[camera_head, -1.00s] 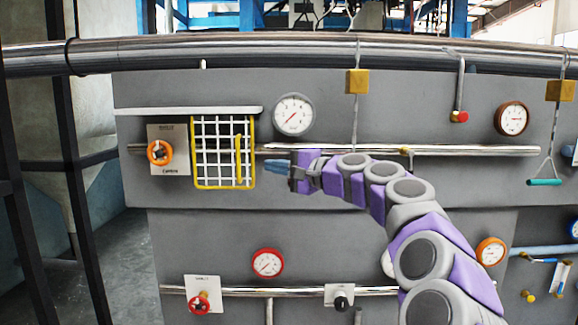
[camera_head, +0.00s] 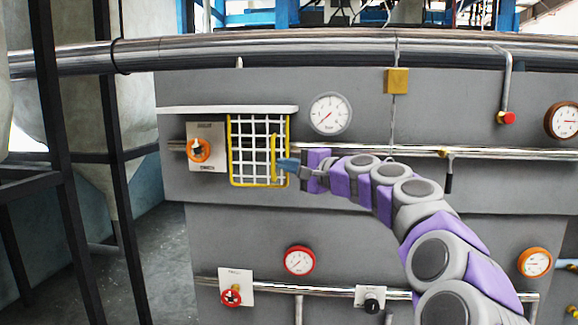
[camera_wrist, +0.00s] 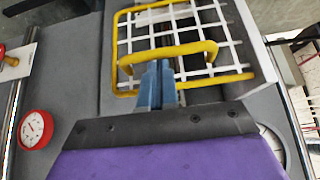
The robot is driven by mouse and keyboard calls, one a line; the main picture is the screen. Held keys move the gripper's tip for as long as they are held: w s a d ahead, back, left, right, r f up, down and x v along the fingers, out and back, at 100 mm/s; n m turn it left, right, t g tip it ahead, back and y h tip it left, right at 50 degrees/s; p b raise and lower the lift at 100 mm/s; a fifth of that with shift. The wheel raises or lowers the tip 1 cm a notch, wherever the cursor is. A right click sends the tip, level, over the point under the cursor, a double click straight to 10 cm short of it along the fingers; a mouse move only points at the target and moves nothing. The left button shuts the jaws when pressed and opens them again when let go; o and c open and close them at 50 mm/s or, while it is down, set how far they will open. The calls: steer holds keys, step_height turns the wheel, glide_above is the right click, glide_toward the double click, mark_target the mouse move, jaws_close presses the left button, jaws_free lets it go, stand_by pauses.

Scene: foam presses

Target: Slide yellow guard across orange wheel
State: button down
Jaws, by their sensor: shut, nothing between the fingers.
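The yellow guard (camera_head: 231,150) is a yellow frame with a white wire grid and a yellow handle (camera_head: 274,158) near its right side. It hangs just right of the orange wheel (camera_head: 199,150), which sits uncovered on a white plate. My gripper (camera_head: 283,164) is at the guard's right edge, its blue fingertips at or very near the handle. In the wrist view, the closed fingers (camera_wrist: 158,85) reach the yellow handle (camera_wrist: 168,54) with nothing between them. Whether they touch the handle is hard to tell. The wheel is not clearly identifiable in the wrist view.
A white rail (camera_head: 230,109) runs above the guard. A white-faced gauge (camera_head: 330,113) is above my gripper, and a red gauge (camera_head: 299,260) and a red valve (camera_head: 231,296) are below. A metal pipe (camera_head: 395,150) runs behind my arm.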

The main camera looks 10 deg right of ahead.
steer(key=w+a, duration=0.2)
steer(key=a, duration=0.6)
steer(key=w+a+p, duration=0.1)
steer(key=w+a, duration=0.2)
steer(key=a, duration=0.6)
steer(key=shift+w+a, duration=0.2)
steer(key=shift+r, duration=0.1)
steer(key=w+d+b+v, duration=0.1)
steer(key=d+b+v, duration=0.1)
steer(key=v, duration=1)
steer(key=shift+d+b, duration=0.3)
steer(key=shift+b, duration=0.3)
steer(key=shift+w+d, duration=0.1)
steer(key=shift+w, duration=0.1)
